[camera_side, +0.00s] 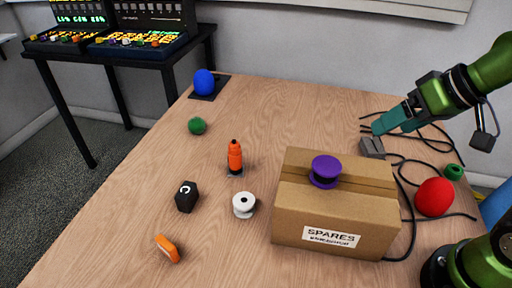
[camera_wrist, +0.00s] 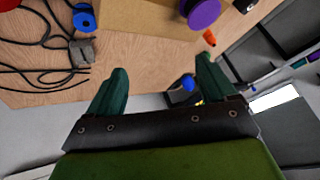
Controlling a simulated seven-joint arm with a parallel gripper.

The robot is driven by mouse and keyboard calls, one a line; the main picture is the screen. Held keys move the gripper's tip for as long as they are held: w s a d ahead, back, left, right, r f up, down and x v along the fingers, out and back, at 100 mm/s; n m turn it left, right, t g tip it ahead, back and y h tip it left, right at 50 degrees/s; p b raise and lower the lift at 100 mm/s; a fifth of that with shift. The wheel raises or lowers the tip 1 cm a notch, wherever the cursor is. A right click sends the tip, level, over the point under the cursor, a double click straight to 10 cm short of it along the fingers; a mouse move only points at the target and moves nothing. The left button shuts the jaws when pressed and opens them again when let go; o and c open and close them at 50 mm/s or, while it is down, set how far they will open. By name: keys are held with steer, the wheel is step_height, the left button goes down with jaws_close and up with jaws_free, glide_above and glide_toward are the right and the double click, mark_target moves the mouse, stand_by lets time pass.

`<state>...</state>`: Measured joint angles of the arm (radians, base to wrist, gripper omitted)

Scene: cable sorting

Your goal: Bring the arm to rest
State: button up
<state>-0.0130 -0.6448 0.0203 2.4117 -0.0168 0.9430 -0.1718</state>
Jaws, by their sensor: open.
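My gripper (camera_side: 379,126) is at the right of the table in the side view, above and close to a grey block (camera_side: 371,148) that lies among black cables (camera_side: 408,165). In the wrist view my gripper (camera_wrist: 165,64) has its two teal fingers spread wide with nothing held between them. The grey block (camera_wrist: 82,52) and the cables (camera_wrist: 40,50) lie to the left of the fingers there. Whether the fingertips touch the block cannot be told from the side view.
A cardboard box (camera_side: 330,212) bears a purple spool (camera_side: 325,170). A red ball (camera_side: 434,197) and green ring (camera_side: 454,172) lie right. The back middle is clear.

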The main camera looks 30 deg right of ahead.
steer(key=shift+s+d+f+m+t, duration=0.25)
steer(key=shift+s+m, duration=0.2)
steer(key=shift+m, duration=0.15)
steer(key=shift+s+d+f+m+t, duration=0.15)
steer(key=shift+s+d+m, duration=0.1)
steer(key=shift+s+m, duration=0.25)
